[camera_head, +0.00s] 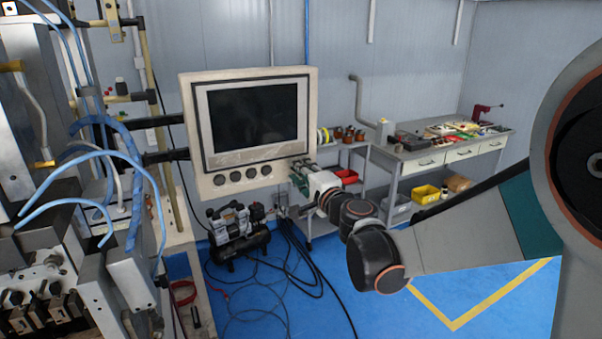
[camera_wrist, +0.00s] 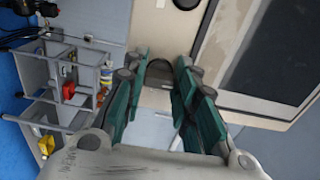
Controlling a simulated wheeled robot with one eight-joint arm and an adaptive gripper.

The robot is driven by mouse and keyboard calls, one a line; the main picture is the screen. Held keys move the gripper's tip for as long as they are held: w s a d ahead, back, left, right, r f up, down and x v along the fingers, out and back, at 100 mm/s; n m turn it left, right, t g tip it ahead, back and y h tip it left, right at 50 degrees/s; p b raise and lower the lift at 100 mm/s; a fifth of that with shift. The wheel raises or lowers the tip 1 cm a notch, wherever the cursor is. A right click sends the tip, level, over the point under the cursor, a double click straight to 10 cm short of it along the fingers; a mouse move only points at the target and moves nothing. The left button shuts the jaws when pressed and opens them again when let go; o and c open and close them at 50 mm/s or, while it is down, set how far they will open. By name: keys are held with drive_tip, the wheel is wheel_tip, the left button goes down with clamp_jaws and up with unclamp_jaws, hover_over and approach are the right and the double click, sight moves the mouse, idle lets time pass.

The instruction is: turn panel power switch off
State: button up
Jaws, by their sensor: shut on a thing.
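The control panel (camera_head: 190,130) is a beige box with a dark screen (camera_head: 254,115) and a row of round dark knobs (camera_head: 235,177) below it. My gripper (camera_head: 298,173) is at the panel's lower right corner, hiding what is behind its fingertips in the head view. In the wrist view, the green fingers of my gripper (camera_wrist: 161,62) are closed around a dark round panel switch (camera_wrist: 159,73) on the panel's face. Another dark knob (camera_wrist: 186,4) shows farther up. No switch label is readable, and the switch's position cannot be told.
Machinery with blue hoses (camera_head: 110,150) stands at the left. An air compressor (camera_head: 238,232) sits on the blue floor below the panel, with loose cables around it. A workbench (camera_head: 455,152) with tools and a small shelf stand behind my arm. Floor at the lower right is clear.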

drive_tip(key=o, duration=1)
drive_tip(key=shift+o, duration=0.2)
drive_tip(key=v, duration=1.2)
drive_tip(key=shift+a, duration=0.1)
